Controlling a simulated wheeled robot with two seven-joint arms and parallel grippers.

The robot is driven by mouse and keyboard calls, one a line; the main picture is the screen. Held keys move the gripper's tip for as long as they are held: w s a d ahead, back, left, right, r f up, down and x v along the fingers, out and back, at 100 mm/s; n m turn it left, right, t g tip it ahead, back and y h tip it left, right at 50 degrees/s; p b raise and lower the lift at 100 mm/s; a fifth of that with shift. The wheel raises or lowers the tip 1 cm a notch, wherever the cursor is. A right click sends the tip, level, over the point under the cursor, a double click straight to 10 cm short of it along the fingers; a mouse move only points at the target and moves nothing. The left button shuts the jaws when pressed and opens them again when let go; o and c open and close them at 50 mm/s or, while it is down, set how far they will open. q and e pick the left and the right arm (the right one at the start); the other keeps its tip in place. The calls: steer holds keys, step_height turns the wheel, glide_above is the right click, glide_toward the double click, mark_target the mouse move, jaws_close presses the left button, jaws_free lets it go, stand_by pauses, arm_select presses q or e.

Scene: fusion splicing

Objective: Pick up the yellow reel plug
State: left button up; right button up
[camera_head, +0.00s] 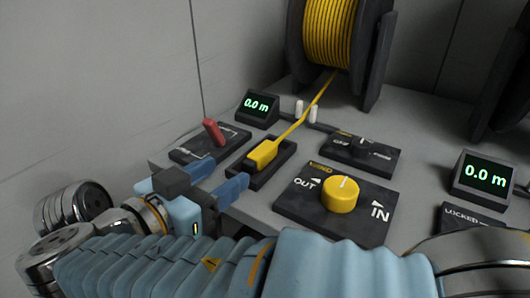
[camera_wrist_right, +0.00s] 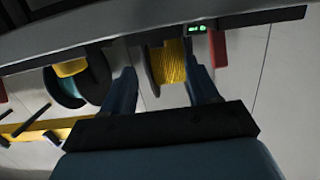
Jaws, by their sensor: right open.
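The yellow reel plug (camera_head: 262,153) rests in a dark rectangular holder (camera_head: 249,177) on the grey bench, in the middle of the head view. A yellow cable runs from it back to the large yellow reel (camera_head: 329,35). My right gripper (camera_head: 230,171) is open, with its two blue fingers pointing toward the plug, just in front and to the left of it. They appear apart from the plug. In the right wrist view, the open fingers (camera_wrist_right: 163,78) frame a yellow reel (camera_wrist_right: 167,64); I cannot make out the plug there. My left gripper is not in view.
A red lever (camera_head: 213,132) stands left of the plug. Two white posts (camera_head: 306,111) flank the cable. A yellow knob (camera_head: 341,194) on a dark panel is to the right. Displays reading 0.0 m stand at the back (camera_head: 257,108) and right (camera_head: 485,176). A wall closes the left.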

mark_target(259, 151)
steer(key=x, duration=0.3)
steer(key=shift+w+d+f, duration=0.1)
steer(key=shift+w+d, duration=0.05)
steer(key=shift+w, duration=0.05)
steer(key=p+x, duration=0.1)
steer(key=x, duration=0.4)
steer(key=shift+d, duration=0.15)
steer(key=shift+c, duration=0.4)
jaws_close()
